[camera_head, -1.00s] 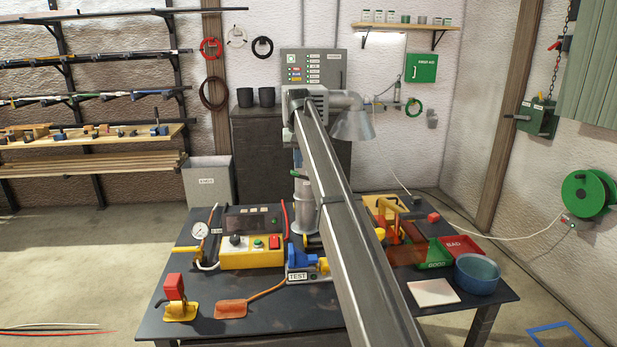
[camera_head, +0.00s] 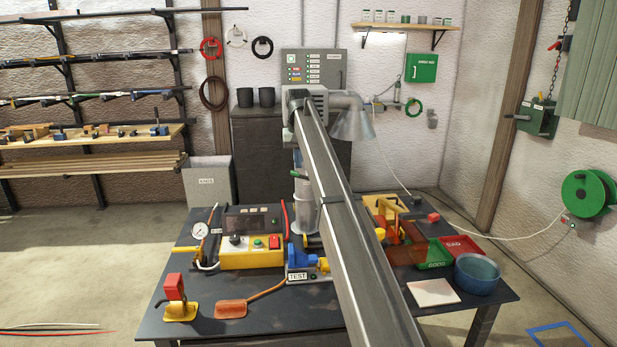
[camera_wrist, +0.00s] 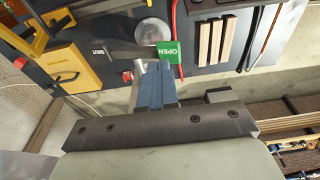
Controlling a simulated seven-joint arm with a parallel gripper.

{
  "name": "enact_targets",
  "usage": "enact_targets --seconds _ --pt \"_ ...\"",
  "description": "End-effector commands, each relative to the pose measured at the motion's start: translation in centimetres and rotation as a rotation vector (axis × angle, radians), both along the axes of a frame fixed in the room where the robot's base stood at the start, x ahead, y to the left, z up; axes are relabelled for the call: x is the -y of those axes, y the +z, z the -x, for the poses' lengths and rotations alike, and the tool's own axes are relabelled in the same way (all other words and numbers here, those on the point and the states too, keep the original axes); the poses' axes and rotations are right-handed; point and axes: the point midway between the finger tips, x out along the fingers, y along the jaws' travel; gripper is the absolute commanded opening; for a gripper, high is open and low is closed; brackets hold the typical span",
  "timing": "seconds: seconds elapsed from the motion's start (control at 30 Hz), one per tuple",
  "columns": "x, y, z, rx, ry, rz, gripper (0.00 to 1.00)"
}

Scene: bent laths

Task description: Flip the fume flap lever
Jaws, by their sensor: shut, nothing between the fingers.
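In the wrist view, a green tab marked OPEN (camera_wrist: 169,51) sits at the end of a dark grey bar, beside the round metal duct (camera_wrist: 152,30). A small label stands at the bar's other end. In the head view, a green handle (camera_head: 300,175) sticks out at the left of the upright duct (camera_head: 304,208); I take it for the fume flap lever. My gripper (camera_wrist: 156,68) is shut and empty, its fingertips close beside the OPEN tab. I cannot tell whether they touch.
The dark bench (camera_head: 220,320) carries a yellow control box (camera_head: 250,260), a blue TEST fixture (camera_head: 302,262), a gauge (camera_head: 200,231), green and red trays and a blue bowl (camera_head: 477,272). A grey cabinet and hood are behind. Bare bench shows at the front.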

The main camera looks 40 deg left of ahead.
Motion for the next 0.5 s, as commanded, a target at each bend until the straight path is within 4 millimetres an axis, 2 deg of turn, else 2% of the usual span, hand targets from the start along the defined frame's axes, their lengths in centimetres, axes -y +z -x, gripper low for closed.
enact_targets --seconds 0.5 --pt "0.0 -0.46 0.0 0.0 0.0 0.0 0.0"
